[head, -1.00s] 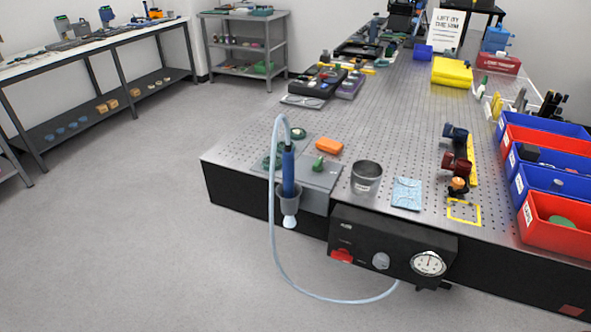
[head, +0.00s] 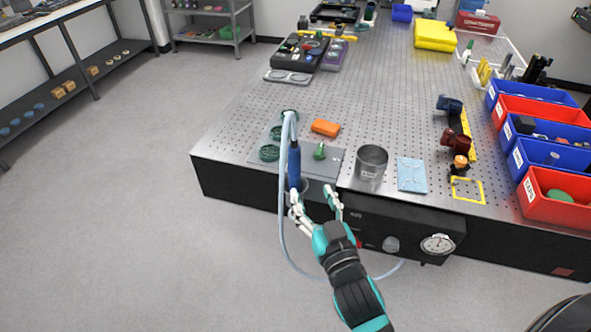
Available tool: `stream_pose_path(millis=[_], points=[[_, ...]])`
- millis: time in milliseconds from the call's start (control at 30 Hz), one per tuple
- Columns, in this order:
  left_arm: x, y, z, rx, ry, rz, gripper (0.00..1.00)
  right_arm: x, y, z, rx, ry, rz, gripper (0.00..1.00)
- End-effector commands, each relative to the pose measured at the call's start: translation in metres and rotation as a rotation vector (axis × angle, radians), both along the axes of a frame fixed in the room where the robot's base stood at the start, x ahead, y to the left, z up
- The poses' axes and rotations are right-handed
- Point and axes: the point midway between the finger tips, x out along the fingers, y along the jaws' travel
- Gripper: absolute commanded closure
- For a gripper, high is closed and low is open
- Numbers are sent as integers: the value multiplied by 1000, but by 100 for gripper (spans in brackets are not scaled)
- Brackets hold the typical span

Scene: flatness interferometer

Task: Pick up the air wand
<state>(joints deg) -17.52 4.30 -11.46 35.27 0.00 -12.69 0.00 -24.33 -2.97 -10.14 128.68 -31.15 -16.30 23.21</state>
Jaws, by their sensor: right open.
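The air wand (head: 294,165) is a blue handle standing upright in its holder at the front edge of the optical table. A pale hose (head: 281,220) loops from its top down to the black control box (head: 405,228) on the table's front side. My right gripper (head: 316,194) is open, with its fingers pointing up just in front of the table edge. One finger overlaps the lower wand and holder, the other is to the right. I cannot tell whether it touches the wand. My left gripper is not in view.
A metal cup (head: 371,162), an orange block (head: 325,127) and a light blue packet (head: 411,175) lie near the table's front. Red and blue bins (head: 556,197) line the right side. The floor at left is clear.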

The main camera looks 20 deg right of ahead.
Motion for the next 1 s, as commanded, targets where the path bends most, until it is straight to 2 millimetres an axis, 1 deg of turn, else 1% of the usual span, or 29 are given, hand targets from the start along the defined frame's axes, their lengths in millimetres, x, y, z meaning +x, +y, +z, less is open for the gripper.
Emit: stream_pose_path(millis=[33,100,200,300,467,567,733,867,1000], points=[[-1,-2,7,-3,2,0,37,13,0,5,-1,-3,0,45],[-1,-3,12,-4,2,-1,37,29,0,5,-2,-3,0,45],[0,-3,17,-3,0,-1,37,49,-1,4,-2,-2,0,45],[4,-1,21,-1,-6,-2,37,64,-1,3,-2,0,0,45],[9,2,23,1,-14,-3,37,75,-1,1,-1,1,0,45],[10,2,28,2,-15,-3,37,82,-1,5,-2,0,0,45],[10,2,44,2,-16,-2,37,108,-1,16,-2,-1,0,45],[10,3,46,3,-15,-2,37,123,-1,12,-1,0,1,45],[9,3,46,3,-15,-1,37,128,-1,10,1,1,1,45]])
